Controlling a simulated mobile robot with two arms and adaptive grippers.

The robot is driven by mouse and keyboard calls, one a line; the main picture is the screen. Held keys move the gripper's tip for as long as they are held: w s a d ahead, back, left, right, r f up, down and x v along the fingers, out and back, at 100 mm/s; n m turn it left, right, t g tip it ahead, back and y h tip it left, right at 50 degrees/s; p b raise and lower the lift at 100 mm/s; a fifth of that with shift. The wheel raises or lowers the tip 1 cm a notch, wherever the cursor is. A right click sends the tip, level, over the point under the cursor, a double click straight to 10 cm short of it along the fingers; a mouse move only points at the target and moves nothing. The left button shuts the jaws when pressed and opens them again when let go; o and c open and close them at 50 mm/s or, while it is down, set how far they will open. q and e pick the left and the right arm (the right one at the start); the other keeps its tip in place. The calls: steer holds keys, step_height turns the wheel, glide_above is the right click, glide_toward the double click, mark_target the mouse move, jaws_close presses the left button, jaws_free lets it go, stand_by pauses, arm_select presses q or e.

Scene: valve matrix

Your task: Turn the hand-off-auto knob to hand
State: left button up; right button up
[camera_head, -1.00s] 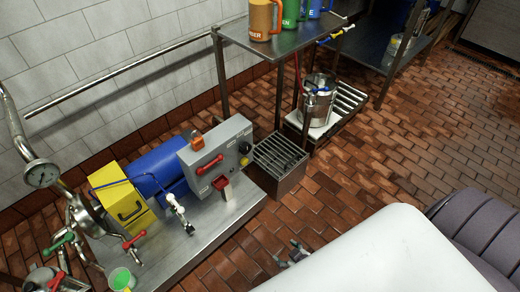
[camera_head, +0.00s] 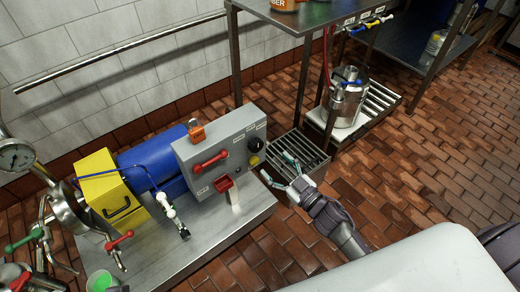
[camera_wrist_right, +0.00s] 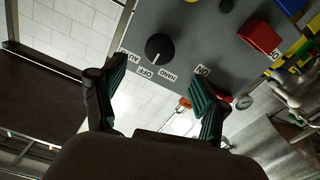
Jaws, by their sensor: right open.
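The hand-off-auto knob (camera_head: 254,145) is a black round knob on the front of the grey control box (camera_head: 184,154). In the right wrist view the knob (camera_wrist_right: 158,47) shows large, with AUTO, OFF and HAND labels beside it; its pale mark seems to point toward OFF. My right gripper (camera_head: 276,167) is open and empty, in front of the panel and a little right of the knob, not touching it. In the right wrist view the fingers of my right gripper (camera_wrist_right: 160,92) are spread wide, with the knob beyond the gap. My left gripper is not in view.
A red lever (camera_head: 210,161), a yellow button (camera_head: 254,160) and a red-topped part (camera_head: 223,184) sit on the same panel. A slatted metal grate (camera_head: 305,152) is right of the box. A steel shelf (camera_head: 320,14) stands behind, with a metal canister (camera_head: 348,92) beside it.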

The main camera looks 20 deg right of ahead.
mark_target(258, 148)
steer(key=b+x, duration=0.1)
steer(key=x, duration=0.6)
steer(key=shift+w+a+f, duration=0.1)
steer(key=shift+w, duration=0.2)
steer(key=shift+w+a, duration=0.15)
steer(key=shift+w, duration=0.3)
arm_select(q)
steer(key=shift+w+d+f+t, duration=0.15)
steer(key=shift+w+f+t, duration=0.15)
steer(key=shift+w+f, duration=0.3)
arm_select(e)
steer(key=c, duration=1.2)
steer(key=shift+o, duration=0.2)
